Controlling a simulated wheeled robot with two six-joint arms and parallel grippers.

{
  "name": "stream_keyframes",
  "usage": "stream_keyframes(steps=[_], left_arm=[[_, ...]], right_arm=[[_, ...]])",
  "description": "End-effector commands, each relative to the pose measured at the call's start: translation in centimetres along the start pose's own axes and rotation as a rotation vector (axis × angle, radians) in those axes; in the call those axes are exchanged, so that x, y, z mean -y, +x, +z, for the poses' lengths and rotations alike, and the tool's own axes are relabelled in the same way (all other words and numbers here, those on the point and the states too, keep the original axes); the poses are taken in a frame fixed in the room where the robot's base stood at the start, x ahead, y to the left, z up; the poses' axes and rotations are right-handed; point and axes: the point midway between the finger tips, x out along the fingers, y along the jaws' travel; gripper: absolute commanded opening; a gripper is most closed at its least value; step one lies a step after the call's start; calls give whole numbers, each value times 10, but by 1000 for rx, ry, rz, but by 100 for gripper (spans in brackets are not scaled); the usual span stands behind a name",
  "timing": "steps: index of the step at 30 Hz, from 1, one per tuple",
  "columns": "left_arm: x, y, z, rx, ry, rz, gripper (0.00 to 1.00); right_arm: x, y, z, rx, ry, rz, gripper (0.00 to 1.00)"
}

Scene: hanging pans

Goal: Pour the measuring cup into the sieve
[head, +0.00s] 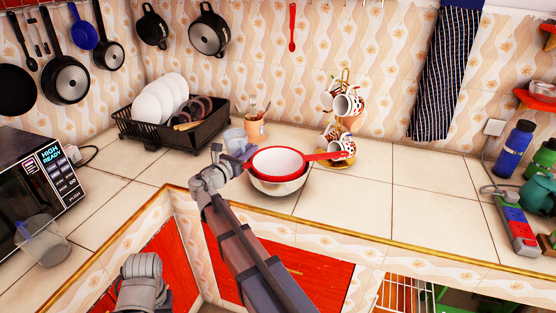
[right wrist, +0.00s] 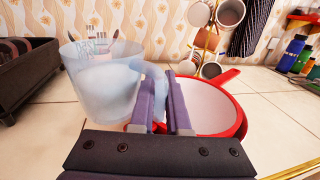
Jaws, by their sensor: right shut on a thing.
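The translucent bluish measuring cup (head: 235,141) is roughly upright, just left of the sieve; it also shows large in the right wrist view (right wrist: 102,95). My right gripper (right wrist: 166,100) is shut on the cup's handle. In the head view the right gripper (head: 238,158) is partly hidden by its own wrist. The sieve (head: 278,162) has a red rim, a white inside and a red handle pointing right. It rests on a pale metal bowl (head: 279,187) on the counter. The sieve (right wrist: 212,106) is right of the fingers in the right wrist view.
A utensil holder (head: 255,130) stands behind the cup, and a black dish rack (head: 150,128) is to the left. A mug tree (head: 345,103) stands behind the sieve handle. Another clear jug (head: 43,241) is by the microwave (head: 45,180).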

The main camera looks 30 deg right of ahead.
Motion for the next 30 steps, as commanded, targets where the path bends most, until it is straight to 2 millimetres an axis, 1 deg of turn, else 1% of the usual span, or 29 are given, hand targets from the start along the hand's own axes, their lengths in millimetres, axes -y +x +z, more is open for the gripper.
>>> stream_keyframes(steps=[8,14,19,30], left_arm=[[0,-3,0,0,0,0,50],[1,-10,1,0,0,0,50],[2,-19,1,0,0,0,50],[3,-34,2,0,0,0,50]], right_arm=[[2,0,1,-9,19,0,0],[6,2,1,-41,81,-1,0],[12,5,0,-86,167,0,0],[26,12,-8,-197,382,0,0]])
